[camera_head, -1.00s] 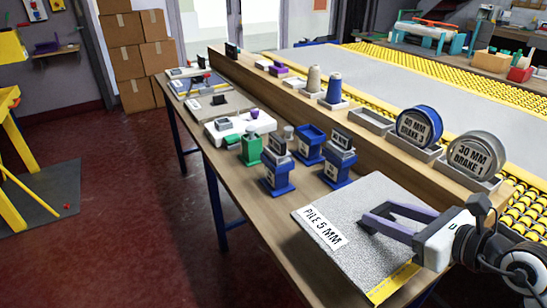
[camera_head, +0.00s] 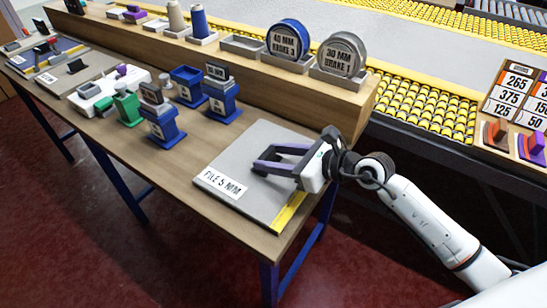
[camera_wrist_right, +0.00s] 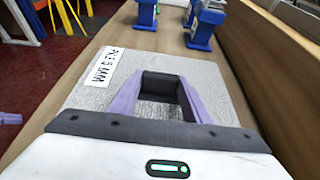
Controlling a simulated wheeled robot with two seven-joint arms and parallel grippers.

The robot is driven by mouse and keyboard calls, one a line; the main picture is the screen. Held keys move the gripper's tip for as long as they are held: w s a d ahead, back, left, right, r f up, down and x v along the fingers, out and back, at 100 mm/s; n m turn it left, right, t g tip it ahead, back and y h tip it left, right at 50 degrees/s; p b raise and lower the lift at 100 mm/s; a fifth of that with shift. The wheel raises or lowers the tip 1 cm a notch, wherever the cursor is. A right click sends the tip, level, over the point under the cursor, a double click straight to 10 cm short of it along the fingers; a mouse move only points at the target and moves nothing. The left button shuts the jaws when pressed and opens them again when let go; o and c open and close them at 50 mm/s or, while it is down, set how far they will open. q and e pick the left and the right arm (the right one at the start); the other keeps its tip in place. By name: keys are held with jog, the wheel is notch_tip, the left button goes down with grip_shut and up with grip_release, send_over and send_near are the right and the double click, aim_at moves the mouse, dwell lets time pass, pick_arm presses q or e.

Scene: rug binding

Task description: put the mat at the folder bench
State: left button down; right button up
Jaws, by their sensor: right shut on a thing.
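The mat (camera_head: 236,196) is a grey square pad with a white "PILE 5 MM" label and a yellow strip along one edge. It is at the near right end of the wooden bench (camera_head: 158,187), and I cannot tell whether it touches the top. My right gripper (camera_head: 264,165) reaches over it from the right. Its lilac fingers are shut on a dark block at the mat's middle, seen between them in the right wrist view (camera_wrist_right: 160,86). A lilac piece at that view's left edge looks like my left gripper (camera_wrist_right: 10,118); its jaws are cut off. I cannot identify the folder bench.
Blue stands (camera_head: 163,130) and a green one (camera_head: 127,106) stand left of the mat. A wooden ledge (camera_head: 300,95) behind carries two labelled reels (camera_head: 340,57) and thread spools. A yellow roller conveyor (camera_head: 425,100) lies beyond. A number board (camera_head: 520,98) is at right. Red floor in front is clear.

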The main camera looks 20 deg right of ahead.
jog(key=shift+f, duration=0.1)
jog(key=shift+f, duration=0.1)
jog(key=o, duration=1.3)
jog(key=v, duration=1)
jog(key=shift+s+d, duration=0.25)
jog(key=shift+d, duration=0.05)
jog(key=shift+s+d+r, duration=0.35)
jog(key=shift+s+r, duration=0.1)
